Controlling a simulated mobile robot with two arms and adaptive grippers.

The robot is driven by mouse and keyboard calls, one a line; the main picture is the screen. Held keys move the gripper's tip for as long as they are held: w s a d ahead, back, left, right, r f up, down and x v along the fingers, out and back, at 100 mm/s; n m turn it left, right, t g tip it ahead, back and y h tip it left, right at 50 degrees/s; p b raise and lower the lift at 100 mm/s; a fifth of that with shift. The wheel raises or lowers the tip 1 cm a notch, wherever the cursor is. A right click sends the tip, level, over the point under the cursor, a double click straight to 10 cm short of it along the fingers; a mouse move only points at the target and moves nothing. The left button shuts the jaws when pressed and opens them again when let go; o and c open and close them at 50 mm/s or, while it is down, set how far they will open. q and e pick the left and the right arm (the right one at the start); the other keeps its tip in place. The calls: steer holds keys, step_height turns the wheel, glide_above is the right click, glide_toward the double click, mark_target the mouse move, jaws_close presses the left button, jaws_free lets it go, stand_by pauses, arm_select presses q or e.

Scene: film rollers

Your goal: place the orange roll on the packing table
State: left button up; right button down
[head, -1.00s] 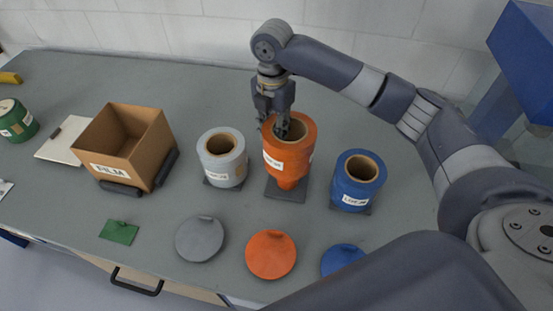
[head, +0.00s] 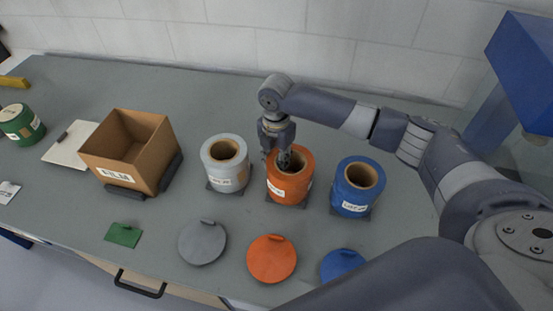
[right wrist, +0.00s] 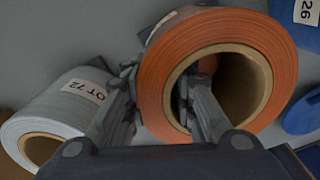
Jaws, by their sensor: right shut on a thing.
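The orange roll (head: 291,186) stands upright at a dark square base (head: 287,204) on the grey packing table (head: 230,110), between a silver roll and a blue roll. My right gripper (head: 280,160) is shut on the wall of the orange roll. In the right wrist view, one finger is inside the core of the orange roll (right wrist: 270,55) and the other is against its outer side. The roll's underside is hidden, so I cannot tell whether it bears fully on the base. My left gripper is not in view.
The silver roll (head: 226,176) is close on the left, the blue roll (head: 350,197) on the right. Grey (head: 203,243), orange (head: 272,260) and blue (head: 342,264) discs lie in front. A FILM box (head: 125,180) stands further left. The table behind the rolls is clear.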

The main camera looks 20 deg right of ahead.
steer(key=c, duration=1.3)
jaws_free()
steer(key=shift+c, duration=0.2)
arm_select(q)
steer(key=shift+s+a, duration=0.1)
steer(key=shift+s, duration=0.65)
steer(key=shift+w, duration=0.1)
arm_select(e)
steer(key=shift+r, duration=0.2)
step_height(320, 180, up, 11)
steer(key=shift+r+b, duration=0.1)
steer(key=shift+b, duration=1)
steer(key=shift+r, duration=0.25)
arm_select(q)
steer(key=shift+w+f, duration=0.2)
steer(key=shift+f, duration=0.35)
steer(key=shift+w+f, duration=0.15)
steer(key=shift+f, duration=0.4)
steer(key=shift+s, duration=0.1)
